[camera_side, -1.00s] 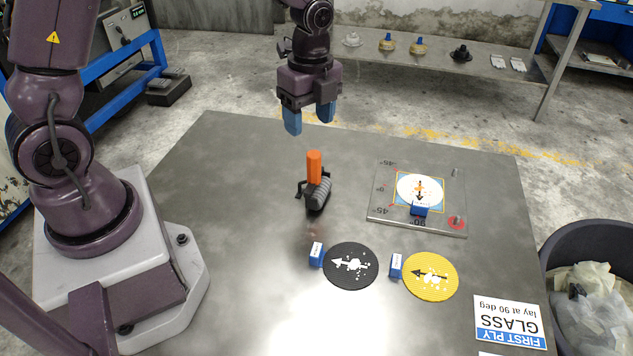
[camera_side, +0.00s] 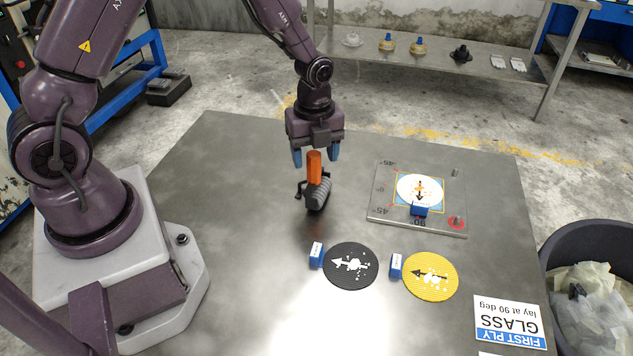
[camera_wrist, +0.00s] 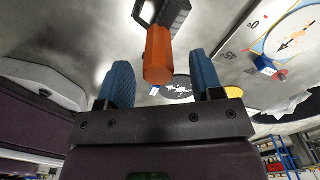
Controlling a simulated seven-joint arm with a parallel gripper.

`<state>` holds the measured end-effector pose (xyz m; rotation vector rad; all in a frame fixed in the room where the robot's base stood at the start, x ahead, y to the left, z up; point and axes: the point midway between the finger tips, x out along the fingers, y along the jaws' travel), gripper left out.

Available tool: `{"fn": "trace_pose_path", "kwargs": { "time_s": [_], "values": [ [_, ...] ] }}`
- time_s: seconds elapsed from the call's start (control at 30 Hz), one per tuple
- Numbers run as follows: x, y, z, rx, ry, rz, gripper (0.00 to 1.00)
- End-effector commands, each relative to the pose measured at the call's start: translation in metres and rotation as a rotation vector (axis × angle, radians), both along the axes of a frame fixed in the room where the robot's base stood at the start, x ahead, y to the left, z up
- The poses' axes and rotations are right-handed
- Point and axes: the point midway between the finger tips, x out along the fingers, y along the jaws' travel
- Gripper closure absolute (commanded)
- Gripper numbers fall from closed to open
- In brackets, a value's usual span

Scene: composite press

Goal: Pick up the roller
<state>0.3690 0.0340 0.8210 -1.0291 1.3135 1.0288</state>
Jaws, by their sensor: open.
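The roller (camera_side: 318,192) stands on the metal table, with a dark ribbed drum low down and an orange handle (camera_side: 314,163) pointing up. My gripper (camera_side: 316,158) is open, its two blue fingers apart just above and behind the handle in the side view. In the wrist view the orange handle (camera_wrist: 158,55) shows between and beyond the two blue fingers (camera_wrist: 163,85), and nothing is held. The side view does not make clear whether the fingertips are level with the handle top.
A square plate (camera_side: 385,214) with a white disc and angle marks lies right of the roller. A black disc (camera_side: 350,278) and a yellow disc (camera_side: 432,289), each with a blue block beside it, lie nearer. A sign (camera_side: 508,322) lies front right; a bin (camera_side: 590,280) stands beyond the edge.

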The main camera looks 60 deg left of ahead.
Motion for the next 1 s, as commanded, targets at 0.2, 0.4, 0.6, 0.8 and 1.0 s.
{"fn": "trace_pose_path", "kwargs": {
  "time_s": [0.2,0.4,0.6,0.8,1.0],
  "values": [
    [-0.001,0.001,-0.032,0.000,0.003,0.000,0.40],
    [-0.001,0.002,-0.038,0.000,0.000,0.000,0.40],
    [-0.001,0.002,-0.038,0.000,0.000,0.001,0.58],
    [-0.001,0.002,-0.037,0.000,0.000,0.001,0.99],
    [0.000,0.002,-0.037,0.000,-0.001,0.001,0.99]
  ]
}}
